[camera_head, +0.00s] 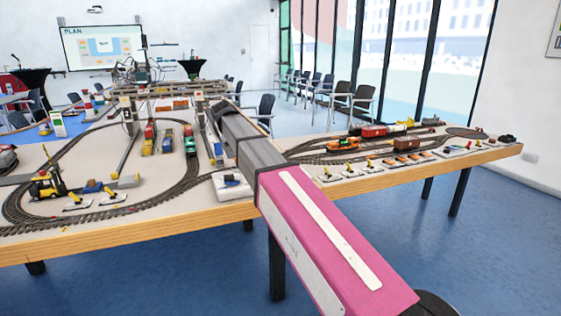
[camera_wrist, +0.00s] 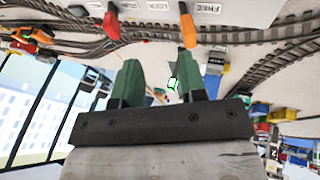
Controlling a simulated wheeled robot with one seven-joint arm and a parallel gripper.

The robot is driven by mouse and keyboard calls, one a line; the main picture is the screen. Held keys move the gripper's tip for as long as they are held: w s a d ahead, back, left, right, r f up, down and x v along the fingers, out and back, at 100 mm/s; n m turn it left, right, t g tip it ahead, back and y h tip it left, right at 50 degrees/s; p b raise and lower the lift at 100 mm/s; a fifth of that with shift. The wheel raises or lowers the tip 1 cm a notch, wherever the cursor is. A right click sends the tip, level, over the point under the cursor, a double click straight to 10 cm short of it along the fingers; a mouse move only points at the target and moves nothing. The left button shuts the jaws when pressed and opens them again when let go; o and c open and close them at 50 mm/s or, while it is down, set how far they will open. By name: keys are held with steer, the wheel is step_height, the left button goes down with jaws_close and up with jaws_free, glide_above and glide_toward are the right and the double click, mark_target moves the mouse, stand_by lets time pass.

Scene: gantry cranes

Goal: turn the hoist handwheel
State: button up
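In the head view my pink and grey arm reaches over the table toward the gantry crane (camera_head: 166,92), and the fingers cannot be made out. The crane spans the tracks at the table's far side, partly covered by my arm. I cannot make out the hoist handwheel in either view. A small green-outlined item (camera_wrist: 172,85) shows between the fingers, too small to identify.
The table (camera_head: 130,243) carries looped model tracks, with a yellow forklift (camera_head: 47,184) at left. Colored wagons (camera_head: 166,143) stand below the crane. An orange locomotive (camera_head: 343,144) and small yellow levers stand at right. In the wrist view, a white labelled plate (camera_wrist: 240,12) lies beyond the fingertips.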

steer(key=d+m+g+y, duration=0.3)
steer(key=d+g, duration=0.2)
steer(key=d, duration=1.7)
steer(key=f, duration=0.9)
steer(key=shift+w+d+f, duration=0.2)
steer(key=shift+d+f, duration=0.05)
steer(key=shift+f, duration=0.15)
jaws_close()
